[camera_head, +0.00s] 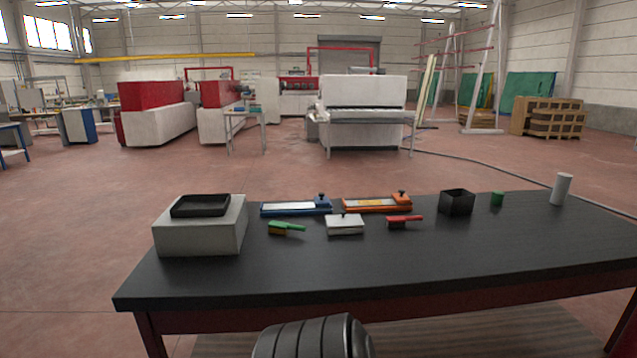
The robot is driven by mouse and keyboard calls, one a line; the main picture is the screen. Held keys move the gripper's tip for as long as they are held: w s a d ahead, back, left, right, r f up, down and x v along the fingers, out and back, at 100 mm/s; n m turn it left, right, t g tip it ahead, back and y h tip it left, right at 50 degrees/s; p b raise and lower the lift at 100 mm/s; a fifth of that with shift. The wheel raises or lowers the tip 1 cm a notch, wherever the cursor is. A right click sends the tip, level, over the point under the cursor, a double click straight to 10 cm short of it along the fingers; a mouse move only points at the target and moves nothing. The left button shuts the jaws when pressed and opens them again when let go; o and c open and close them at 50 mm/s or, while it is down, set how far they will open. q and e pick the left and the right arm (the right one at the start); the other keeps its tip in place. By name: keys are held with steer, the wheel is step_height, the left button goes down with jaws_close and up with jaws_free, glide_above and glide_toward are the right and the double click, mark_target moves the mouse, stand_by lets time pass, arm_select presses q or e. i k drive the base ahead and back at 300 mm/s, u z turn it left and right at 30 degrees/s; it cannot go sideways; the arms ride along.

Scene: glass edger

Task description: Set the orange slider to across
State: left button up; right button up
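The orange slider (377,208) lies on the far part of the black table, a flat orange base with a pale strip on top. A dark knob stands on an orange block at its right end. Its exact setting is too small to read. Neither of my grippers shows in the head view.
A similar blue slider (296,211) lies to its left. A green brush (286,228), a white lidded box (345,225) and a red brush (404,221) lie in front. A grey block (200,238) bears a black tray. A black open box (457,203), green cup (497,199) and white cylinder (561,189) stand right. The table's (400,265) front is clear.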

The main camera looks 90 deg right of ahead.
mark_target(400, 198)
steer(key=k, duration=1.1)
steer(key=z, duration=1.65)
